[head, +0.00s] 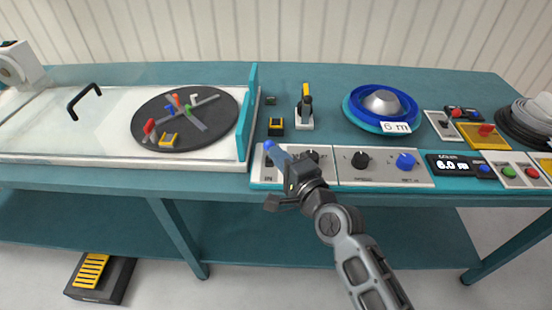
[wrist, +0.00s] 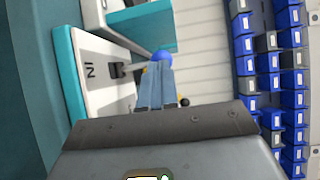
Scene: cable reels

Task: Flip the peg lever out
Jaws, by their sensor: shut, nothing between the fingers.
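The peg lever is a thin grey rod with a blue ball knob (wrist: 163,55), rising from a black slot (wrist: 118,70) in a white panel (wrist: 92,98) marked "IN" in the wrist view. In the head view the blue knob (head: 268,145) shows at the left end of the front control panel (head: 335,178). My gripper (head: 277,151) is shut and empty, its fingertips right at the knob. In the wrist view the closed fingers (wrist: 157,85) overlap the knob's lower side; I cannot tell whether they touch it. The lever's base is partly hidden by my gripper in the head view.
A dark disc (head: 218,118) with coloured pegs lies left, beside a raised teal wall (head: 246,115). Behind the panel stand a yellow-black block (head: 276,127) and an upright toggle clamp (head: 304,110). Knobs (head: 360,160) and a blue reel (head: 381,104) are to the right.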

